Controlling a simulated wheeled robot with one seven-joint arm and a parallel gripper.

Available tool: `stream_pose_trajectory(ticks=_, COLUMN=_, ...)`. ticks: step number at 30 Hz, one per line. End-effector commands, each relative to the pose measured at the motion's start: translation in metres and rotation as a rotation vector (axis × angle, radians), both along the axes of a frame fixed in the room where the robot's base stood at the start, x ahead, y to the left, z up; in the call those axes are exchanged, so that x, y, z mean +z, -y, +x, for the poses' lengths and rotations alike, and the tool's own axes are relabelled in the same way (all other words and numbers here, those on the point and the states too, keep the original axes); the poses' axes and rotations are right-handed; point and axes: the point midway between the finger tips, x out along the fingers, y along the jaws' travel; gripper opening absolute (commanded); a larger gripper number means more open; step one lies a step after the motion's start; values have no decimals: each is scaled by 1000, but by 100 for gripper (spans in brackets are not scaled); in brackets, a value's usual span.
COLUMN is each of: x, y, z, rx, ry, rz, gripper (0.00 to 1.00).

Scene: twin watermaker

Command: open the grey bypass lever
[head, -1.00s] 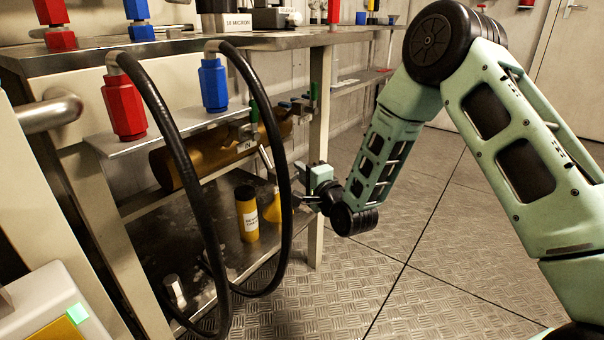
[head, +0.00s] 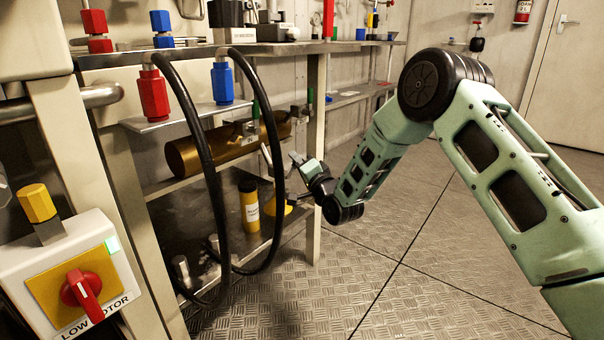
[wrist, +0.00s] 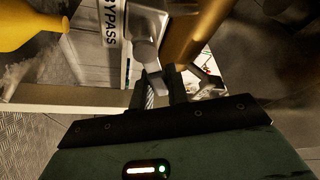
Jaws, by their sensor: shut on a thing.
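In the wrist view the grey bypass lever (wrist: 148,55) runs from its pivot beside a white BYPASS label (wrist: 112,25) down between my fingers. My gripper (wrist: 157,90) is shut on the lever's lower end, one dark finger on each side. In the head view my gripper (head: 294,198) is at the right end of the bench's lower shelves, just right of the black hose loop. The lever cannot be made out clearly there, with the hose and gripper in the way.
A black hose (head: 277,165) loops in front of the shelves, close to my gripper. A yellow bottle (head: 249,207) and a yellow funnel-like thing (head: 277,208) stand on the lower shelf. A brass cylinder (head: 215,147) lies above them. The floor (head: 400,270) on the right is clear.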

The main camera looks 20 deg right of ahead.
Motion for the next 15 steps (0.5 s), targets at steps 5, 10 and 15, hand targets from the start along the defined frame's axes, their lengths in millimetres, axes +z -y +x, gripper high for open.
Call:
stream_pose_trajectory(ticks=5, x=6, y=-4, z=0, rx=2, ry=99, rz=-137, gripper=0)
stream_pose_trajectory(ticks=10, x=11, y=-9, z=-4, rx=2, ry=193, rz=-268, gripper=0)
stream_pose_trajectory(ticks=15, x=16, y=-14, z=-8, rx=2, ry=288, rz=-398, gripper=0)
